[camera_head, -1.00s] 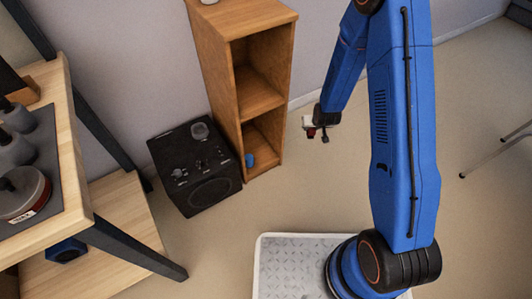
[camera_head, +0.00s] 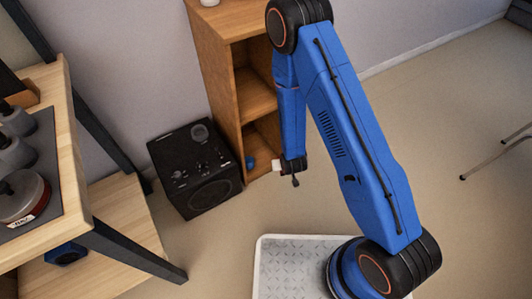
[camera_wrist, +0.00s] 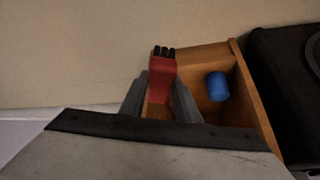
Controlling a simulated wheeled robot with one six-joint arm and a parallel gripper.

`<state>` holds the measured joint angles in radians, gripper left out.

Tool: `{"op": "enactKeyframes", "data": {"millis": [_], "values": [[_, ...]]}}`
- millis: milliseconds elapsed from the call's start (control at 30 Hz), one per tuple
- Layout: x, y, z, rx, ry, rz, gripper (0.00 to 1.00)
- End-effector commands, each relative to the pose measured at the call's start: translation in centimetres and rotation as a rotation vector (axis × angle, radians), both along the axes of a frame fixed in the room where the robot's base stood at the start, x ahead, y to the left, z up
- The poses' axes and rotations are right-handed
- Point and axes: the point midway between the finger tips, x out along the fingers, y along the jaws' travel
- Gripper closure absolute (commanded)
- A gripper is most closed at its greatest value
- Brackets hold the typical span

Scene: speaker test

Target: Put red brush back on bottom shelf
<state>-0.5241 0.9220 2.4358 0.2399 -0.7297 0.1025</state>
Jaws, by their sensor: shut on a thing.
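My gripper (camera_wrist: 160,98) is shut on the red brush (camera_wrist: 163,76), which has dark bristles at its far end. The brush sits between the two grey fingers in the wrist view. In the head view my gripper (camera_head: 281,166) is at the open front of the narrow wooden shelf unit (camera_head: 218,80), low down by its bottom compartment; I cannot make out the brush there. The bottom shelf (camera_head: 264,160) is partly hidden by my arm. In the wrist view the brush overlaps the wooden compartment (camera_wrist: 196,60); whether it touches the wood I cannot tell.
A blue cylinder (camera_wrist: 217,86) is in the bottom compartment, right of the brush; it also shows in the head view (camera_head: 249,162). A black speaker (camera_head: 195,168) stands against the unit's left side. A wooden workbench (camera_head: 75,160) is at left. Floor in front is clear.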

Motion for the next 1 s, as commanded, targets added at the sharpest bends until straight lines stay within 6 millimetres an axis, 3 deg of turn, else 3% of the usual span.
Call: {"op": "enactKeyframes", "data": {"millis": [667, 800, 1000], "values": [[12.3, 8.3, 0.1, 0.003, -0.002, 0.0, 0.95], [12.0, 8.1, -2.1, -0.002, 0.004, 0.002, 0.95], [12.1, 8.2, -3.2, 0.0, 0.001, 0.0, 0.95]]}}
